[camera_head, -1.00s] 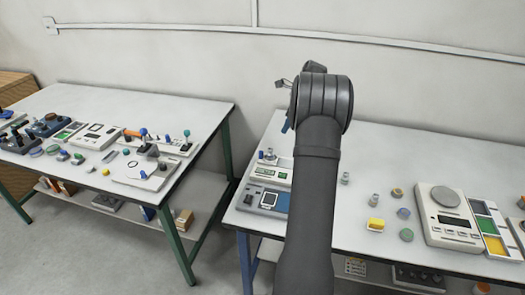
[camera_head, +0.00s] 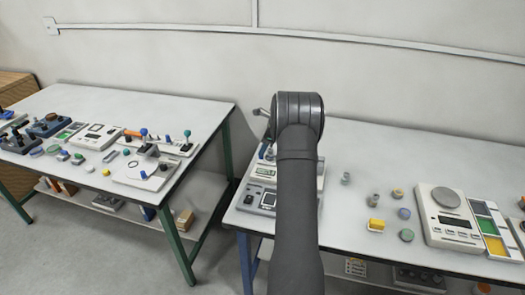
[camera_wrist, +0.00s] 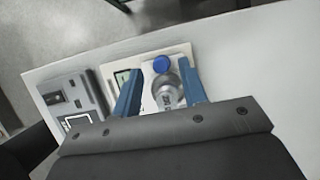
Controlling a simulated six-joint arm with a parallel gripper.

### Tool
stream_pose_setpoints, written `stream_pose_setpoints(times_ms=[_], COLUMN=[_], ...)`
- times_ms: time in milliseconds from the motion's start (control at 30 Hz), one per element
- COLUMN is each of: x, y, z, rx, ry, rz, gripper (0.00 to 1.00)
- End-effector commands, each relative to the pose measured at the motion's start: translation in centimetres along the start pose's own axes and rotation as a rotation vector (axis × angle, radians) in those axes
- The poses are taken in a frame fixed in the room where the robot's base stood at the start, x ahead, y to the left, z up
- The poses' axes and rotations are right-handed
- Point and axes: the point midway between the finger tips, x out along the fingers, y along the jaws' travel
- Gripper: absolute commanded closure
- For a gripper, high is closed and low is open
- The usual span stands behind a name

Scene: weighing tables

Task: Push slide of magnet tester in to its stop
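Two instruments stand side by side, and I cannot tell for sure which is the magnet tester. The other is a grey instrument (camera_head: 247,199) with a dark window, at left in the wrist view (camera_wrist: 62,86). My gripper (camera_wrist: 158,70) is open, its blue fingers apart on either side of the knob and cylinder. Contact cannot be told. My arm hides part of both in the head view.
A colour-sectioned tray (camera_head: 490,228) is beside the scale. Another table (camera_head: 180,103) with several devices stands left, across a gap.

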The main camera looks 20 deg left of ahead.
Motion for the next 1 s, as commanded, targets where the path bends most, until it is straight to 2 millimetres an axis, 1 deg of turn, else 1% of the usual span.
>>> stream_pose_setpoints(times_ms=[33, 100, 200, 500, 567, 700, 733, 900, 967, 1000], x=[0.7, 1.4, 1.9, 2.1, 2.1, 2.1, 2.1, 2.1, 1.9, 1.7], y=[0.0, 0.0, 0.0, 0.0, 0.0, 0.0, 0.0, 0.0, 0.0, 0.0], z=[0.0, 0.0, 0.0, 0.0, 0.0, 0.0, 0.0, -0.1, -0.5, -1.0], rx=[-0.001, -0.001, -0.001, -0.001, -0.001, 0.000, 0.000, 0.000, 0.001, 0.002], ry=[0.000, 0.000, 0.000, 0.000, 0.000, 0.000, 0.000, 0.000, 0.000, 0.001], rz=[0.001, 0.001, 0.000, -0.001, -0.001, 0.000, 0.000, 0.000, 0.000, 0.000], gripper=[0.61, 0.61, 0.61, 0.61, 0.71, 0.98, 1.00, 1.00, 1.00, 1.00])
